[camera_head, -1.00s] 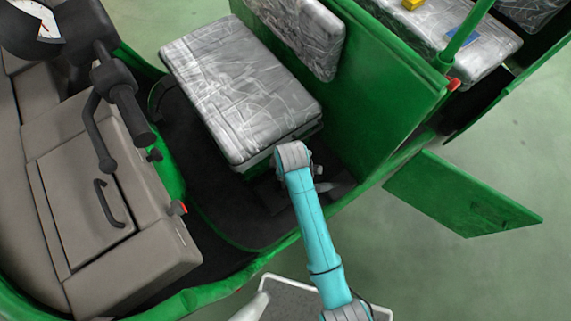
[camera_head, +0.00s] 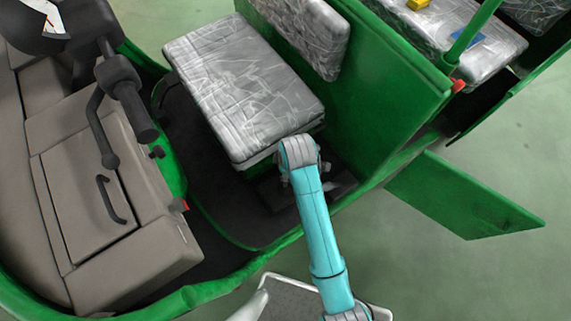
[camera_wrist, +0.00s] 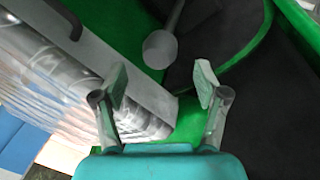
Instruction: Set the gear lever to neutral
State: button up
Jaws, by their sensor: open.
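In the wrist view a grey lever with a rounded end (camera_wrist: 160,48) stands beside the seat base and over the green and dark floor. It looks like the gear lever; which position it is set to I cannot tell. My gripper (camera_wrist: 161,82) is open, with its two fingers apart and nothing between them. The lever's rounded end appears just beyond the fingertips, between them in the picture, and apart from them. In the head view my arm reaches down at the front corner of the driver's seat; the gripper and lever are hidden there.
The plastic-wrapped driver's seat (camera_head: 240,85) is close to my arm. A green partition (camera_head: 385,85) stands behind it. The grey front panel with black handle (camera_head: 110,200) and the handlebar (camera_head: 130,100) are at left. A green open panel (camera_head: 465,195) juts out at right.

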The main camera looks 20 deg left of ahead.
jog(key=v, duration=0.5)
jog(key=shift+s+r, duration=0.15)
jog(key=shift+r, duration=0.25)
jog(key=shift+d+f, duration=0.1)
